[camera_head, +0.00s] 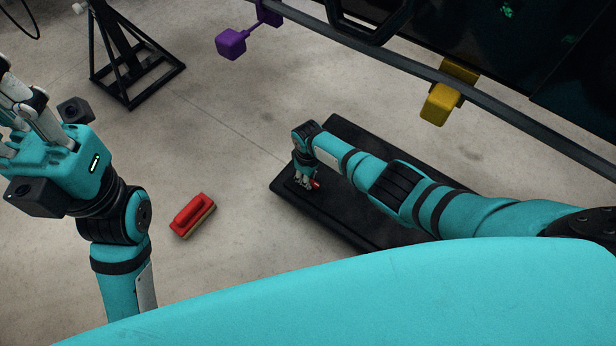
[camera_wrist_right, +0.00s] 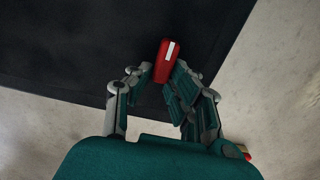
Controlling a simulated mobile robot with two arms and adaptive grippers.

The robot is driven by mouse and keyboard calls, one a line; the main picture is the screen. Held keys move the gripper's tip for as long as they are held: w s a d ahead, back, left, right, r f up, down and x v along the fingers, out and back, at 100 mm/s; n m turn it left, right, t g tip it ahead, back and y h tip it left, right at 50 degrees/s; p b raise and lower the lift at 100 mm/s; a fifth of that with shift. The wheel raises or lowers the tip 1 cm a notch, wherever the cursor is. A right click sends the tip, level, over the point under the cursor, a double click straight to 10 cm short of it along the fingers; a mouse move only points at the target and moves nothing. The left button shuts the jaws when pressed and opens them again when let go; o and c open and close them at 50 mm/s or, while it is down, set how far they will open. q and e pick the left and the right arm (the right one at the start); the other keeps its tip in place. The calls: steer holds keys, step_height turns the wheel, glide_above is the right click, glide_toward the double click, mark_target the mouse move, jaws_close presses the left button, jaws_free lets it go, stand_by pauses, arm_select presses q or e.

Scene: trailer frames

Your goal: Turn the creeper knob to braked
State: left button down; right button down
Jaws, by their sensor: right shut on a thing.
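The creeper (camera_head: 350,229) is a long black board lying on the floor under my right arm. Its knob (camera_wrist_right: 167,58) is red with a white line mark and sits near the creeper's end in the right wrist view. In the head view only a bit of red knob (camera_head: 316,184) shows beside the fingers. My right gripper (camera_head: 304,182) points down at that end of the creeper.
A red brush-like block (camera_head: 192,216) lies on the floor left of the creeper. A black stand (camera_head: 130,65) is at the upper left. A dark frame with purple (camera_head: 231,43) and yellow (camera_head: 439,104) blocks hangs above the floor at the upper right.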

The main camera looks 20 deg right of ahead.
steer(key=shift+s, duration=0.1)
steer(key=c, duration=1.2)
jaws_free()
steer(key=shift+c, duration=0.2)
step_height(320, 180, up, 12)
